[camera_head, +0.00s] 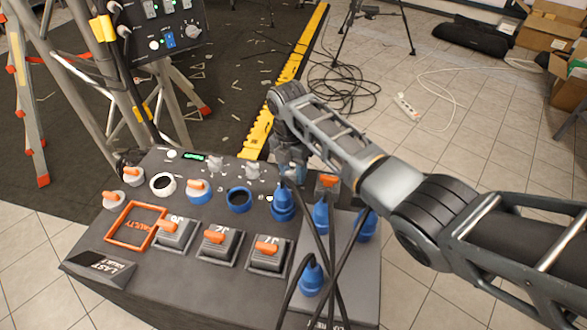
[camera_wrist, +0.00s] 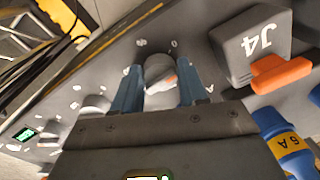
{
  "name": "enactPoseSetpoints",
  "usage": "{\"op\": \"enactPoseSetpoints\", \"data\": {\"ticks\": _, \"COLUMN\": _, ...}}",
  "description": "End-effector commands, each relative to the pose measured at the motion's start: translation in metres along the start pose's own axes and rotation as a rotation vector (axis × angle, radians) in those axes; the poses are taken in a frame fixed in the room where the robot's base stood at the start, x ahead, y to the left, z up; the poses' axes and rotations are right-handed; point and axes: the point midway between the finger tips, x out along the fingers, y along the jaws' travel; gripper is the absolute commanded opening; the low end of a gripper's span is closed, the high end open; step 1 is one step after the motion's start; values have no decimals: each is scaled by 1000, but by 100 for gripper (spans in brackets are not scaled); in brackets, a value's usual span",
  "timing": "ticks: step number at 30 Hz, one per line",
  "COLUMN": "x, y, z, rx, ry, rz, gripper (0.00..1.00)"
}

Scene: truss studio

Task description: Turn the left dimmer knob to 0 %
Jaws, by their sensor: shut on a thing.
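A round grey knob (camera_wrist: 158,68) on the sloping console (camera_head: 85,232) sits between the two blue fingers of my gripper (camera_head: 290,165). The gripper is shut on it, with a finger on each side. A small orange and white mark shows on the knob, and a printed 0 stands on the panel just beyond it. The gripper hides this knob in the head view. Two more grey knobs, one at the left (camera_head: 215,163) and one in the middle (camera_head: 253,171), stand in the same row. I cannot read which knob is labelled the left dimmer.
A lever switch box marked J4 (camera_wrist: 234,52) stands close to the right of the gripper in the wrist view. Blue plugs (camera_head: 283,203) with black cables rise near my arm. A green display (camera_head: 193,156) is at the row's left end.

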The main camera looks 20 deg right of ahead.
Motion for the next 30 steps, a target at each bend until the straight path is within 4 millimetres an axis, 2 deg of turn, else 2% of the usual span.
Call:
{"op": "enactPoseSetpoints", "data": {"ticks": 6, "x": -4, "y": 4, "z": 1, "rx": -187, "ry": -18, "rz": 8, "gripper": 12}}
{"op": "enactPoseSetpoints", "data": {"ticks": 15, "x": -4, "y": 4, "z": 0, "rx": -372, "ry": -29, "rz": 9, "gripper": 12}}
{"op": "enactPoseSetpoints", "data": {"ticks": 30, "x": -4, "y": 5, "z": -1, "rx": -462, "ry": -34, "rz": 9, "gripper": 12}}
